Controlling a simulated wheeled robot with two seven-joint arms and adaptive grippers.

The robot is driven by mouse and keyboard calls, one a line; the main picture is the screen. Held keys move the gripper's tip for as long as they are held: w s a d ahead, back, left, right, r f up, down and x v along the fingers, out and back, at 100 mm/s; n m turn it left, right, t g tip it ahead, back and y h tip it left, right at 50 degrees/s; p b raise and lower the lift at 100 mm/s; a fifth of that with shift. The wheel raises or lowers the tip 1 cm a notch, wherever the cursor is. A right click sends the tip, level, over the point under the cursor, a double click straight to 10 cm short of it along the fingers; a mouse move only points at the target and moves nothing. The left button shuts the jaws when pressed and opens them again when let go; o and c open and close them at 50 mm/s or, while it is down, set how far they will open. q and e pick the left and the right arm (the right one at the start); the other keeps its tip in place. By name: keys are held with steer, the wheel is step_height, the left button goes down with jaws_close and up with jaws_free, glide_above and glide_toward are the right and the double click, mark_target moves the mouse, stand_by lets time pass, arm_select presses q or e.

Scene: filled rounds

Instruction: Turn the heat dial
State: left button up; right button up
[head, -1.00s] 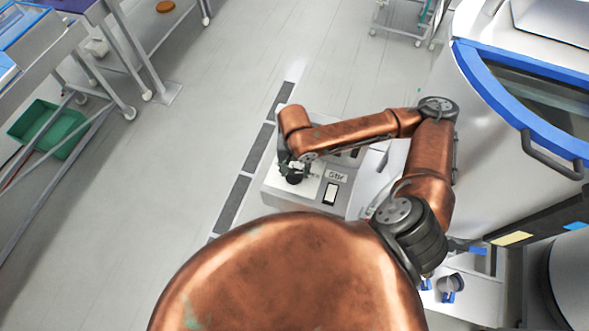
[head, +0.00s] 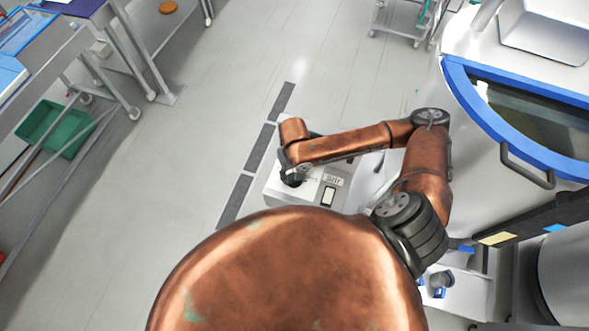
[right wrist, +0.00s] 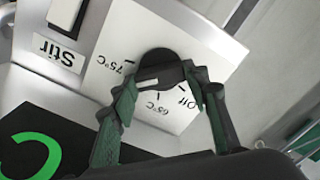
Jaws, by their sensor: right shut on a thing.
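The heat dial (right wrist: 162,66) is a round black knob with a white mark, on a white plate (right wrist: 118,48) lettered Off, 65°C and 75°C. The mark points to the left side, around 65°C to 75°C; I cannot tell the exact setting. My right gripper (right wrist: 164,80) has a finger on each side of the dial and is shut on it. In the head view my right gripper (head: 292,179) is over the left part of the grey control box (head: 318,204), and hides the dial there. My left gripper is not in view.
A Stir label (right wrist: 57,53) and a switch (head: 328,196) are beside the dial plate. A large white vessel with a blue rim (head: 459,84) stands at right. A green bin (head: 50,130) is under a rack at left. Open floor (head: 190,150) lies left of the box.

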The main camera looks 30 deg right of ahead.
steer(key=n+p, duration=0.1)
steer(key=n, duration=0.1)
steer(key=n+p, duration=0.1)
steer(key=p, duration=0.1)
steer(key=shift+r+n, duration=0.2)
steer(key=shift+n, duration=0.2)
steer(key=n+p, duration=0.1)
steer(key=n, duration=0.1)
steer(key=shift+f+n+p, duration=0.1)
steer(key=shift+n+p, duration=0.25)
steer(key=shift+n, duration=0.05)
steer(key=n, duration=0.4)
steer(key=shift+n, duration=0.3)
steer(key=n, duration=0.4)
steer(key=shift+a, duration=0.1)
steer(key=n, duration=0.5)
steer(key=shift+n, duration=1.9)
steer(key=o, duration=1.2)
steer(key=shift+c, duration=0.2)
